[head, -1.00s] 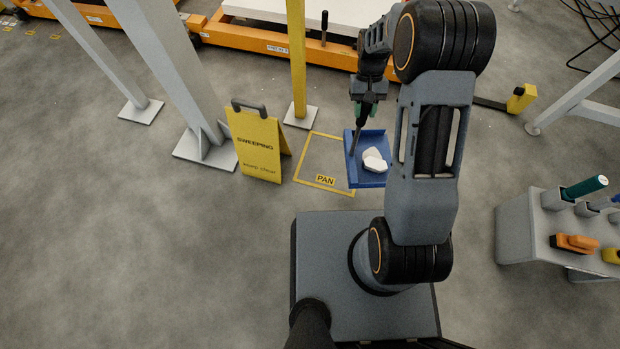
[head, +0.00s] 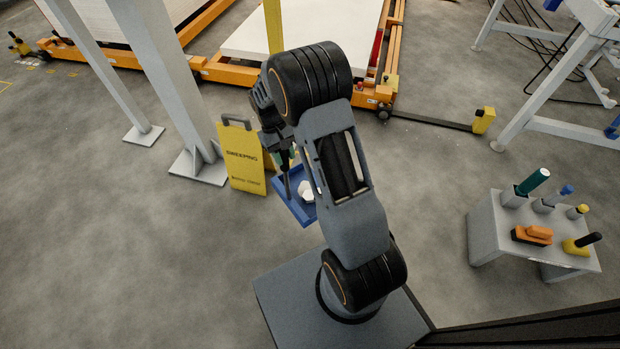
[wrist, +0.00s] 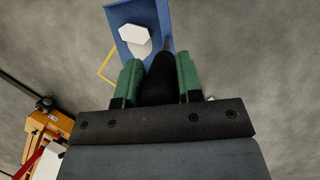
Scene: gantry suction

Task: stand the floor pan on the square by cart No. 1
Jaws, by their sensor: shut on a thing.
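The blue floor pan (head: 292,208) is in front of the arm in the head view, with white pieces (head: 306,190) lying in it. It also shows at the top of the wrist view (wrist: 117,30), with a white piece (wrist: 134,38) inside. My gripper (head: 285,155) is shut on the pan's dark upright handle, which sits between the green fingers (wrist: 159,80). I cannot tell whether the pan touches the floor.
A yellow sweeping sign (head: 243,158) stands close left of the pan. Grey posts (head: 165,80) rise behind it. Orange carts (head: 215,70) stand at the back. A grey tool stand (head: 510,235) is at the right. The floor between arm and stand is clear.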

